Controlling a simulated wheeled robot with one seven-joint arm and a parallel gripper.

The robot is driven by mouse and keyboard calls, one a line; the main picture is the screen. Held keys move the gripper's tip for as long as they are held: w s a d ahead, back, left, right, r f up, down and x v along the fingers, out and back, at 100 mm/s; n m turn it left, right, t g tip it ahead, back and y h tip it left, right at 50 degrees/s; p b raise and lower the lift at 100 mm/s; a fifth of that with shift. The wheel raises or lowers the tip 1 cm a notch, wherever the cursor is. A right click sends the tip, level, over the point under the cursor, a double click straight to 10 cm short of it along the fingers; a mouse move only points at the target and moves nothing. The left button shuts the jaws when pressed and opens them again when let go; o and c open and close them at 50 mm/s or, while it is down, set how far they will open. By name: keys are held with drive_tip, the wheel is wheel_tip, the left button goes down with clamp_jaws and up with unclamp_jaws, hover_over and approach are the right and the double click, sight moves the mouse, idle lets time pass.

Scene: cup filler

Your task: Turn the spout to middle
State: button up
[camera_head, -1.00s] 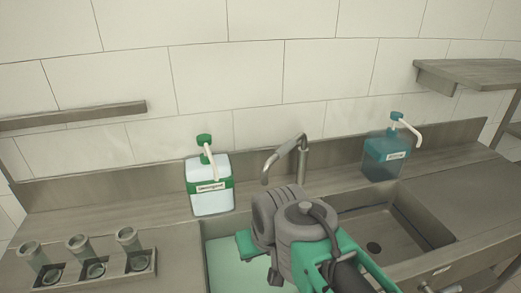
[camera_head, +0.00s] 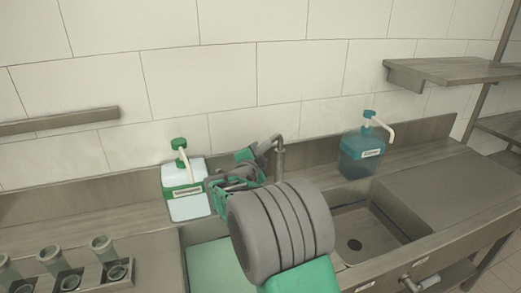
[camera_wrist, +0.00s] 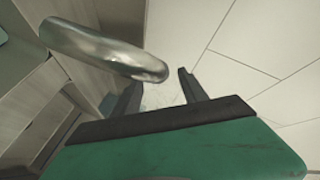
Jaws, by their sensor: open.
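The metal spout (camera_head: 268,142) curves from its upright post at the back of the sink, to the right of the green-capped bottle. My gripper (camera_head: 262,150) is beside the curved end of the spout, and my arm hides part of the sink below. In the wrist view the spout (camera_wrist: 105,50) crosses the upper left, close in front of the fingers. My gripper also shows there, its two dark fingers (camera_wrist: 158,92) apart with nothing between them. I cannot tell whether a finger touches the spout. The left basin (camera_head: 208,262) holds pale green liquid; the right basin (camera_head: 375,235) is empty.
A white bottle with a green pump (camera_head: 183,180) stands just left of my gripper. A blue pump bottle (camera_head: 362,152) stands back right. A rack with several cups (camera_head: 120,283) is at the front left. A wall shelf (camera_head: 455,73) juts out at the upper right.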

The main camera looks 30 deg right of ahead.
sight(261, 150)
drive_tip(key=p+x, duration=0.1)
drive_tip(key=x, duration=0.3)
drive_tip(key=shift+w+d+f, duration=0.1)
drive_tip(key=shift+w+d, duration=0.1)
drive_tip(key=shift+w, duration=0.1)
drive_tip(key=shift+c, duration=0.2)
clamp_jaws()
idle(0.9)
